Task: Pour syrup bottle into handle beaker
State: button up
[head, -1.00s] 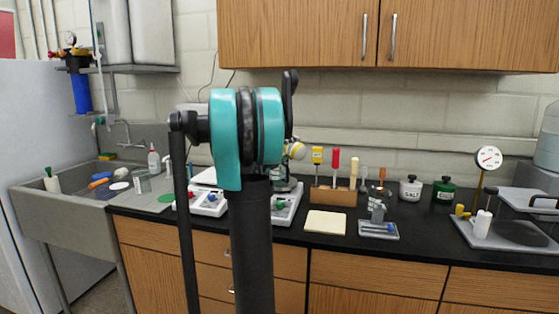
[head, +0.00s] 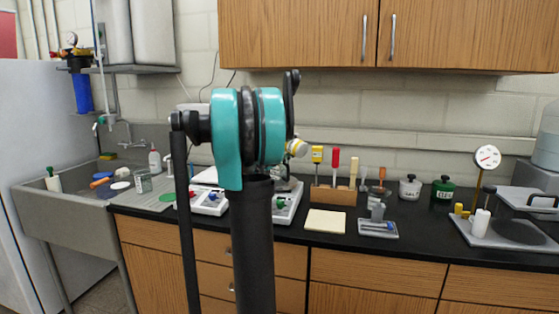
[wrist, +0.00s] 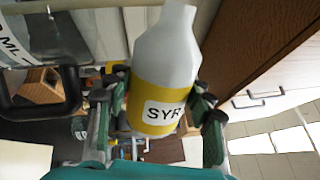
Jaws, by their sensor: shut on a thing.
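The syrup bottle (wrist: 170,60) is white with a yellow band and a label reading "SYR". In the wrist view my gripper (wrist: 164,104) is shut on it, with a finger on each side. In the head view only a small white and yellow part of the bottle (head: 298,148) shows beside my arm, which hides my gripper. The handle beaker (wrist: 95,30) is clear, with "ML" print and a black handle, at the upper left of the wrist view, close beside the bottle. I cannot tell whether they touch.
A tool block (head: 333,195), a cream pad (head: 325,221) and a small grey tray (head: 378,229) stand on the black counter. Salt (head: 410,190) and green (head: 443,190) jars are behind. The sink (head: 60,215) is at left. Wooden cabinets (head: 300,35) hang above.

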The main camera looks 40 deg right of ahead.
jog(key=shift+r+n, duration=0.2)
jog(key=shift+n, duration=0.1)
dwell(1.0)
jog(key=shift+f+n, duration=0.15)
jog(key=shift+n, duration=0.65)
dwell(1.6)
